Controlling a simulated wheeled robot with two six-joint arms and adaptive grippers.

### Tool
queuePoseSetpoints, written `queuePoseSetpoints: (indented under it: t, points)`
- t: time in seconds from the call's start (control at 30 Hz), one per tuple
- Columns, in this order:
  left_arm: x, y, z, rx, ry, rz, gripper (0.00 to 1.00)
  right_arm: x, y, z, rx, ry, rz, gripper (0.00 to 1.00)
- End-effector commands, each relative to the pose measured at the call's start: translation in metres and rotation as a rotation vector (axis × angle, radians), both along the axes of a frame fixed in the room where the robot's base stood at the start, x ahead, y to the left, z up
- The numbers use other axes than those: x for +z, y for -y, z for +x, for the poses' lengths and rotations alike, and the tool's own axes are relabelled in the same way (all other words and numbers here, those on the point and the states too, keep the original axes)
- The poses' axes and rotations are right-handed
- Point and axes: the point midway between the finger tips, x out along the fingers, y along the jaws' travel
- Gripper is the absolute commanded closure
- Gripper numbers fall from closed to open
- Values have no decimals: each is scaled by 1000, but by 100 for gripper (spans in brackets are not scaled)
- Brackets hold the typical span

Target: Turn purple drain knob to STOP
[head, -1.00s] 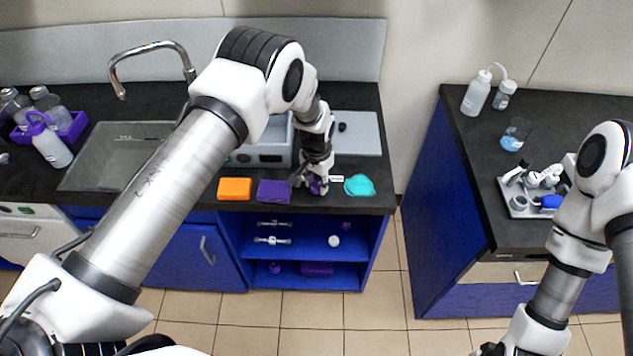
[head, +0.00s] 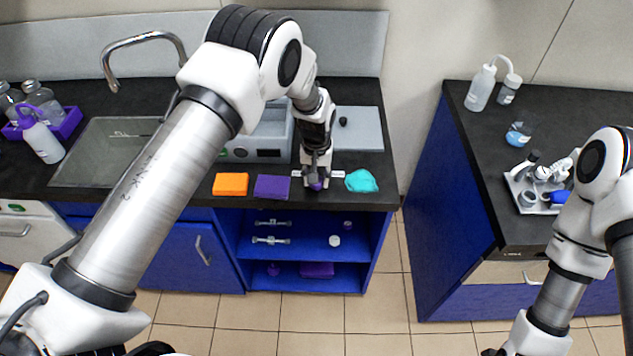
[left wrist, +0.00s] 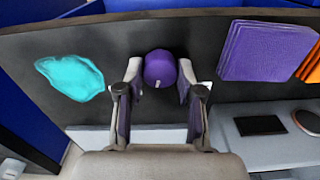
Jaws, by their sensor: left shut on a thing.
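The purple drain knob (left wrist: 160,68) stands near the front edge of the black counter. In the head view only a bit of it (head: 317,186) shows below my left gripper. My left gripper (head: 316,178) points down over it. In the left wrist view its two fingers (left wrist: 160,82) are on either side of the knob and shut on it. Small white labels lie on both sides of the knob, one on the left (head: 297,174) and one on the right (head: 338,174) in the head view; their writing is too small to read. My right gripper is out of view.
A purple cloth stack (head: 272,187) and an orange one (head: 231,184) lie left of the knob, a crumpled turquoise cloth (head: 361,181) right. A grey device (head: 255,148) stands behind. A floor gap separates this counter from the right one (head: 470,160).

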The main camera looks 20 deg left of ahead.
Motion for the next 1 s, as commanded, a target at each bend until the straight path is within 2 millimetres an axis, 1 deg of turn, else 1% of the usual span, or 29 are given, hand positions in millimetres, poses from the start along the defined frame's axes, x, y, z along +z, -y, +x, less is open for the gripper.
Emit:
queuePoseSetpoints:
  t: [0.03,0.4,0.8,1.0]
  points:
    - [-6,0,-2,42,-4,0,98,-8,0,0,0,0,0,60]
    - [-5,0,-2,394,-5,0,98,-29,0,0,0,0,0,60]
    - [-4,0,-3,769,-6,1,98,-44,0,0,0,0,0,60]
    - [-4,0,-3,923,-9,3,98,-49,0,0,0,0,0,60]
